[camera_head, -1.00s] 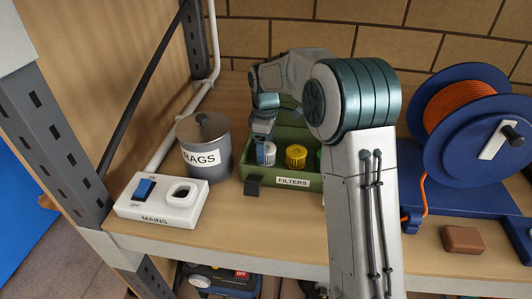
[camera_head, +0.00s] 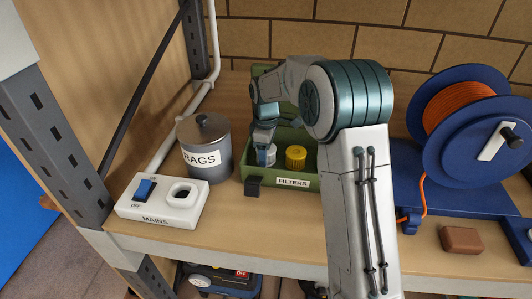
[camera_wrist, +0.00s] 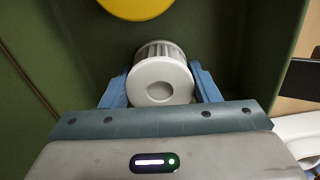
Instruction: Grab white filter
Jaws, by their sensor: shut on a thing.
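The white filter (camera_wrist: 160,80) is a ribbed cylinder with a round hollow in its end face. It stands in the green bin labelled FILTERS (camera_head: 247,171). My gripper (camera_wrist: 160,88) is shut on it, with one blue finger on each side. In the head view my gripper (camera_head: 264,150) reaches down into the left part of the bin, and the white filter (camera_head: 270,157) shows partly beside the fingers. A yellow filter (camera_head: 296,156) stands to its right in the bin, apart from it.
A grey RAGS canister (camera_head: 206,160) stands just left of the bin. A white MAINS switch box (camera_head: 163,208) is at the front left. A blue cable reel (camera_head: 460,130) and a brown block (camera_head: 462,240) are at the right. My arm hides the bin's right part.

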